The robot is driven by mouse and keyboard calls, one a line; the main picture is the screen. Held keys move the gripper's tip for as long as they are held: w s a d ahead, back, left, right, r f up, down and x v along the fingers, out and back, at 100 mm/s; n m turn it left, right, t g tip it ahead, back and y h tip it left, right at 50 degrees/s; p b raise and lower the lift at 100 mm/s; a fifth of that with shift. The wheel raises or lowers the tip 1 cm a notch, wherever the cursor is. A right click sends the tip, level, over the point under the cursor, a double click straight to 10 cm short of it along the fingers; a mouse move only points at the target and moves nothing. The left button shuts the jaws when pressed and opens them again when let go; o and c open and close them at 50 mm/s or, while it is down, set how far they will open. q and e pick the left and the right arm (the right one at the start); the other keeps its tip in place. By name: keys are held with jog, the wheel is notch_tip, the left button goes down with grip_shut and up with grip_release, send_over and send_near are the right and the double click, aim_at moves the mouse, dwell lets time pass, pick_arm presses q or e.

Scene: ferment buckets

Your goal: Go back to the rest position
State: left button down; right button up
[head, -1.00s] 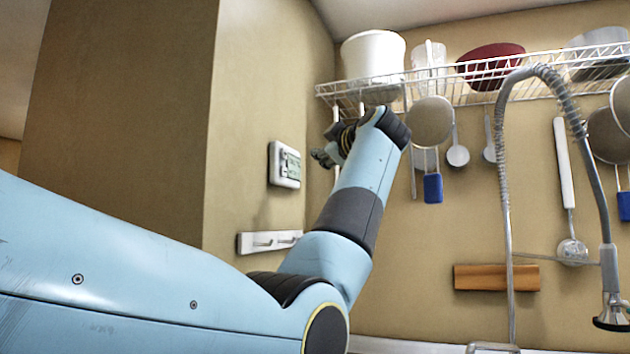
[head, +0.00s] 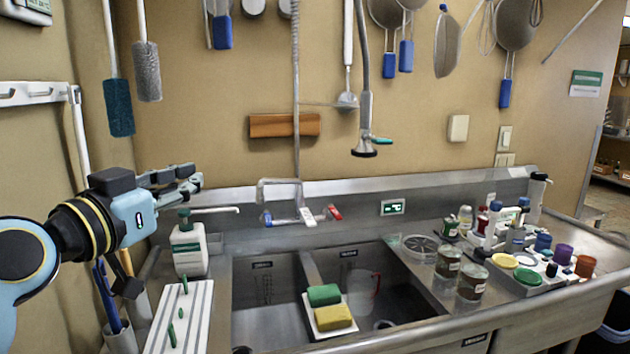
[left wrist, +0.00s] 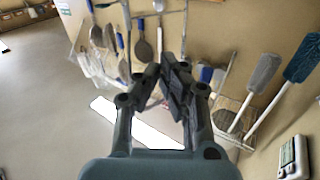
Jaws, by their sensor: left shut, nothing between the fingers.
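My left gripper (head: 178,178) is at the left of the head view, in front of the wall and above the soap bottle (head: 189,245). Its fingers point right and are shut with nothing between them. In the left wrist view the gripper (left wrist: 166,72) reaches up the middle with its fingers together. My right gripper is not in view.
A steel sink (head: 262,306) holds green and yellow sponges (head: 328,306). A white ribbed board (head: 180,318) lies left of it. Cans (head: 472,282) and a tray of bottles (head: 527,284) stand at right. A faucet (head: 364,130) and utensils hang above.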

pick_arm(q)
jog(key=s+a+f+n+g+y, duration=0.1)
jog(key=s+a+f+g+y, duration=0.2)
jog(key=s+f+g, duration=0.8)
jog(key=s+a+f+n+g+y, duration=0.1)
jog(key=s+a+f+n+y, duration=0.15)
jog(key=s+f, duration=0.55)
jog(key=s+a+f+n+g+y, duration=0.15)
jog(key=s+a+f, duration=0.25)
jog(key=s, duration=0.7)
notch_tip(320, 180, down, 38)
jog(key=s+a+f+g+b, duration=0.1)
jog(key=s+a+b, duration=0.15)
jog(key=b, duration=1.05)
jog(key=s+f+b, duration=0.3)
jog(key=s+f, duration=0.3)
jog(key=f, duration=0.3)
jog(key=s+f+g+b, duration=0.1)
jog(key=s+f+b, duration=0.3)
jog(key=f, duration=0.5)
jog(key=s+f+b, duration=0.4)
jog(key=s+f, duration=0.5)
jog(key=shift+a+f, duration=0.35)
jog(key=shift+a, duration=0.1)
jog(key=shift+g, duration=0.25)
